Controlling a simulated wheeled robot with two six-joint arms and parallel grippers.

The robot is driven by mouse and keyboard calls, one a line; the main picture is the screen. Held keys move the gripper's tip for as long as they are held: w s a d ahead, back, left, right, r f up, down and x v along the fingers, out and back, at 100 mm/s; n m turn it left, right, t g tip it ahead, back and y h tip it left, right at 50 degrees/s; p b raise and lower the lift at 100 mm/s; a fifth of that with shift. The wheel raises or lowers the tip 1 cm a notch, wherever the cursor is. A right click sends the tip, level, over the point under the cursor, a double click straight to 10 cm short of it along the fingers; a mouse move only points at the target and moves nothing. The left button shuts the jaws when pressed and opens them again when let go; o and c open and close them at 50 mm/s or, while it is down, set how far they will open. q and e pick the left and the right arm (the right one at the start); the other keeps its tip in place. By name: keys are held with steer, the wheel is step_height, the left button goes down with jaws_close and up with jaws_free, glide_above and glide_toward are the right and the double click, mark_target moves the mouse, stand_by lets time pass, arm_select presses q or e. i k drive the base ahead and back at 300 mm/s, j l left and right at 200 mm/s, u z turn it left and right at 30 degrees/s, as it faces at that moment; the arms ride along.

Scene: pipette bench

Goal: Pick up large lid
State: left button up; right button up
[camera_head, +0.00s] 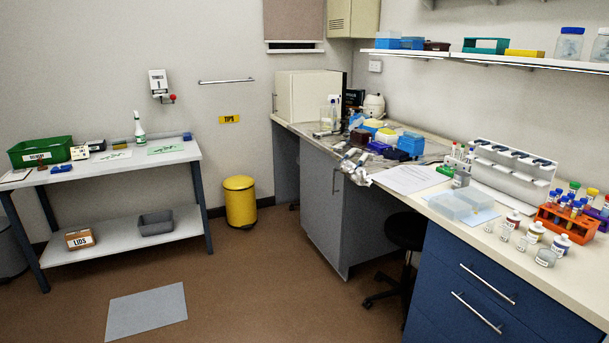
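I cannot pick out the large lid for certain. A brown cardboard box marked "LIDS" (80,239) sits on the lower shelf of the left table; its contents cannot be made out. Two clear, pale boxes (463,204) stand on a light blue sheet on the right bench; whether either has a separate lid is too small to tell. A small clear round dish (546,257) stands near the bench's front edge. Neither of my grippers shows in the head view.
The long bench (425,172) holds a white pipette rack (513,165), an orange tube rack (566,221), several bottles and a crumpled silvery item (355,172). A black stool (404,232) stands before it. A yellow bin (240,202) and grey floor mat (147,310) are left; brown floor between is clear.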

mark_target(452, 207)
steer(key=i, duration=1.8)
steer(key=i+z, duration=0.2)
steer(key=i, duration=0.2)
steer(key=i+j+z, duration=0.15)
steer(key=i, duration=0.25)
steer(key=i+j+z, duration=0.2)
steer(key=i, duration=0.25)
steer(key=i+j+z, duration=0.2)
steer(key=i, duration=0.2)
steer(key=z, duration=2.35)
steer(key=j+u, duration=0.1)
steer(key=u, duration=2.25)
steer(key=k+j+z, duration=0.1)
steer(key=z, duration=0.25)
